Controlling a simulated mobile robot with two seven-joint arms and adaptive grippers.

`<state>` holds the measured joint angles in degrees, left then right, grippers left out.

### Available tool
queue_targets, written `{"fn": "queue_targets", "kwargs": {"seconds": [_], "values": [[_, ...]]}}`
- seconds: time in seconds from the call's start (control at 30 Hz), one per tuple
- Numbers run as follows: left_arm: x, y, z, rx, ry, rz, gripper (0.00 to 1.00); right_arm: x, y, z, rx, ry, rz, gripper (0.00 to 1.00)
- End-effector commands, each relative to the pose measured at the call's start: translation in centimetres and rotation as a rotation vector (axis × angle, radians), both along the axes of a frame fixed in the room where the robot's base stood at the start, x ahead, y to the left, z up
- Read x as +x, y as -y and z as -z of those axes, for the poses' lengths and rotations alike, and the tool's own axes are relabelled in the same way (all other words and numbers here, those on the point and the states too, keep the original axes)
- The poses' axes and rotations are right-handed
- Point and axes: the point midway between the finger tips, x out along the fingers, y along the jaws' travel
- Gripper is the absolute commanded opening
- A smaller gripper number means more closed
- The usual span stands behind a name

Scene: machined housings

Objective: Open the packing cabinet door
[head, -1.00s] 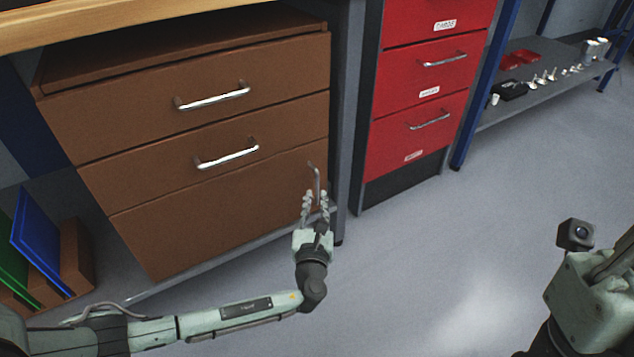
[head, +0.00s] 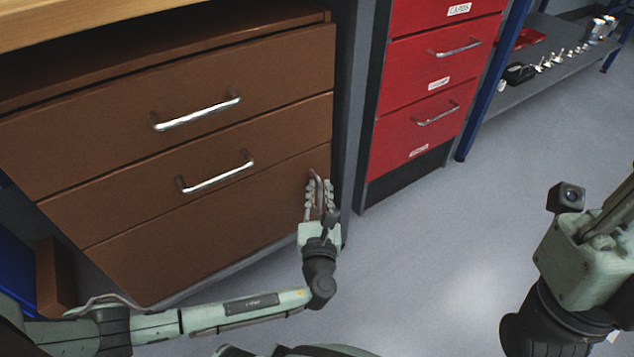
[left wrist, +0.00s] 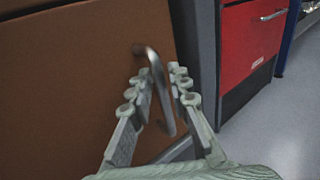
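The brown cabinet (head: 180,130) stands under the bench, with two drawers above a lower door (head: 220,222). The door's upright metal handle (head: 317,190) is near its right edge; it also shows in the left wrist view (left wrist: 156,85). The door looks shut. My left gripper (head: 318,190) is at the handle with its fingers apart, one on each side. In the left wrist view the handle runs between the open fingers (left wrist: 156,82), and no clear grip on it shows. Part of my right wrist and gripper (head: 588,255) is at the right edge; its fingertips cannot be made out.
A red drawer unit (head: 425,95) stands to the right behind a grey bench leg (head: 348,120). A low shelf (head: 530,85) with small metal parts is farther right. Blue panels (head: 15,275) are at the lower left. The floor (head: 430,250) before the cabinet is clear.

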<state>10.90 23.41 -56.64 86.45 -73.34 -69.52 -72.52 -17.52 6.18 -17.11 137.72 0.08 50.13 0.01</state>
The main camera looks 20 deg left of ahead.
Motion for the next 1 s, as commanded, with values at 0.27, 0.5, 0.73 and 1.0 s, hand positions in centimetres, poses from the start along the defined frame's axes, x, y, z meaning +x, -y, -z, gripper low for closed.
{"fn": "queue_targets", "kwargs": {"seconds": [0.27, 0.5, 0.73, 1.0], "values": [[-0.13, 0.14, 0.01, -0.001, 0.000, 0.000, 0.18, -0.02, 0.01, 0.00, -0.002, 0.001, 0.000, 0.00], [-0.12, 0.12, 0.00, -0.001, 0.000, -0.001, 0.01, -0.04, -0.01, 0.06, -0.004, -0.001, -0.001, 0.00], [-0.10, 0.11, 0.00, -0.001, 0.000, -0.001, 0.00, -0.04, -0.01, 0.08, -0.004, -0.002, -0.001, 0.00], [-0.09, 0.15, -0.02, -0.001, 0.000, 0.001, 0.00, -0.05, 0.00, 0.07, -0.004, -0.002, -0.001, 0.00]]}}
